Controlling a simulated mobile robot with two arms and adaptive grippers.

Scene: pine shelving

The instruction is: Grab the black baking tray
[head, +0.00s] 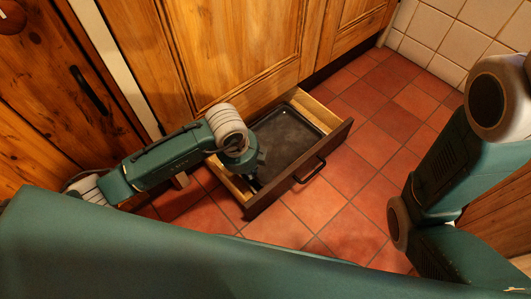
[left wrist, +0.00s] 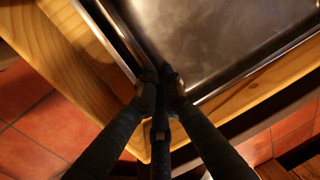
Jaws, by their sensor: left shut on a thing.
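The black baking tray (head: 285,137) lies flat inside an open wooden drawer (head: 341,133) low at the cabinet front. In the left wrist view the tray (left wrist: 205,35) shows a dark, worn, shiny surface with a raised rim. My left gripper (head: 254,182) reaches down into the drawer at the tray's near left corner. In the left wrist view its fingertips (left wrist: 160,90) are closed together on the rim at that corner. My right arm shows at the right of the head view, but its gripper is out of view.
The drawer front has a dark bar handle (head: 310,172) facing the room. Pine cabinet doors (head: 235,45) stand behind and to the left. Red tile floor (head: 350,215) is clear in front and to the right. A white tiled wall (head: 455,35) is at the upper right.

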